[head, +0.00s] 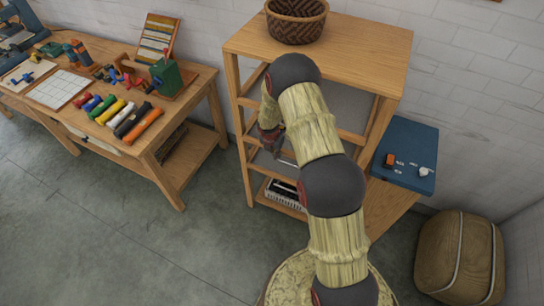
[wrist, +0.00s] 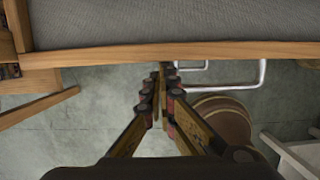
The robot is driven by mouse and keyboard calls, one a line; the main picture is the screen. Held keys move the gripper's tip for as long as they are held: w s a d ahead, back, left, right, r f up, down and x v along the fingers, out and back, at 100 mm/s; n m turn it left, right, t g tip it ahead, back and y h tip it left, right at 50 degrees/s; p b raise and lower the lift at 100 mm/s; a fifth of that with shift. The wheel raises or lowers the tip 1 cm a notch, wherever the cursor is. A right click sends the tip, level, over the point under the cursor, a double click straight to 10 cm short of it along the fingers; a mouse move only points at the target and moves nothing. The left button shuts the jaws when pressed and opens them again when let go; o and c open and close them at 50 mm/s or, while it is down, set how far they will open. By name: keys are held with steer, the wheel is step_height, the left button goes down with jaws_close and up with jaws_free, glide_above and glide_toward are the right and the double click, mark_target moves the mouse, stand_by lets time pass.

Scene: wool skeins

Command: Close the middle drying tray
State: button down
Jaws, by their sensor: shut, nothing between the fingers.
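The drying rack (head: 385,60) is a wooden frame with grey-bottomed trays below its top board. A grey tray surface (head: 348,106) shows behind my arm. My gripper (head: 268,150) is at the front left of the rack, pointing down; my arm hides much of the trays. In the wrist view, a grey tray bed with a wooden front rail (wrist: 100,57) spans the top. My gripper's fingers (wrist: 162,72) are together and empty, just below that rail in the picture. A metal bar handle (wrist: 235,86) shows to their right. I cannot tell whether the fingers touch the rail.
A woven basket (head: 296,20) stands on the rack. A workbench with tools (head: 130,100) is to the left. The grey floor (head: 95,215) at left front is clear.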

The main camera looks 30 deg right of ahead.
steer(key=shift+w, duration=0.1)
steer(key=s+a+b, duration=0.8)
steer(key=s+a, duration=0.1)
steer(key=a, duration=0.2)
steer(key=s+a+b, duration=0.8)
steer(key=s+a, duration=0.1)
steer(key=a, duration=0.3)
steer(key=shift+d+p+v, duration=0.1)
steer(key=shift+p+v, duration=0.4)
steer(key=shift+v, duration=0.95)
steer(key=shift+d+p+v, duration=0.15)
steer(key=shift+p+v, duration=0.35)
steer(key=shift+v, duration=0.9)
steer(key=shift+w, duration=0.25)
